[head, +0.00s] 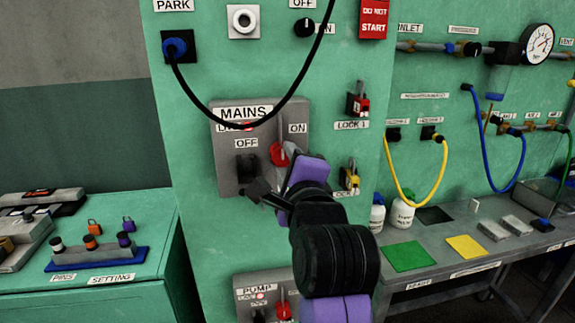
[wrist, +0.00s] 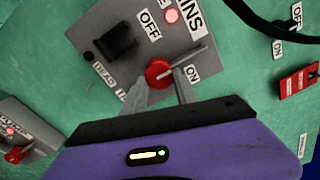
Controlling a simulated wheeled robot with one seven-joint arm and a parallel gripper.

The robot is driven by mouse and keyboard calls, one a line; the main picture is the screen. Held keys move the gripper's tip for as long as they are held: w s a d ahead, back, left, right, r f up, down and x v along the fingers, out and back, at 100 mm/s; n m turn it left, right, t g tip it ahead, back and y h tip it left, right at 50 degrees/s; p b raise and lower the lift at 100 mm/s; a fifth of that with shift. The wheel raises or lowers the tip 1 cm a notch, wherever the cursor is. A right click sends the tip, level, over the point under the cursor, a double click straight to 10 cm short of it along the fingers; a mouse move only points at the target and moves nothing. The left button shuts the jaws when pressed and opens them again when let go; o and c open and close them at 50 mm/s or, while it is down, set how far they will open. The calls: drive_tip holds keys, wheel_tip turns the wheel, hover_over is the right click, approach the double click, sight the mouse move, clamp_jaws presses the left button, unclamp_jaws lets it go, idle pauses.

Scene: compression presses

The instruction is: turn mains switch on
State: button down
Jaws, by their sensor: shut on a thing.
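The mains switch is a red rotary knob (head: 279,153) with a pale lever, on the grey MAINS panel (head: 220,165) of the green cabinet. In the wrist view the knob (wrist: 157,73) sits between my fingers. Its lever points up and right, between the OFF label (wrist: 150,24) and the ON label (wrist: 193,74). A red lamp (wrist: 171,15) above it looks lit. My gripper (wrist: 160,88) is shut on the knob from below. In the head view my gripper (head: 273,181) and wrist hide the lower right of the panel.
A black cable (head: 255,122) loops across the panel's top. A black block (head: 246,166) stands left of the knob. Red LOCK 1 (head: 357,103) and a yellow lock (head: 350,178) are close on the right. A PUMP panel (head: 246,302) is below.

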drive_tip(key=shift+f, duration=0.1)
idle(0.4)
drive_tip(key=c, duration=0.9)
unclamp_jaws()
drive_tip(key=shift+c, duration=0.2)
drive_tip(key=b+v, duration=0.1)
drive_tip(key=v, duration=0.6)
drive_tip(key=shift+s, duration=0.4)
drive_tip(key=shift+d, duration=0.15)
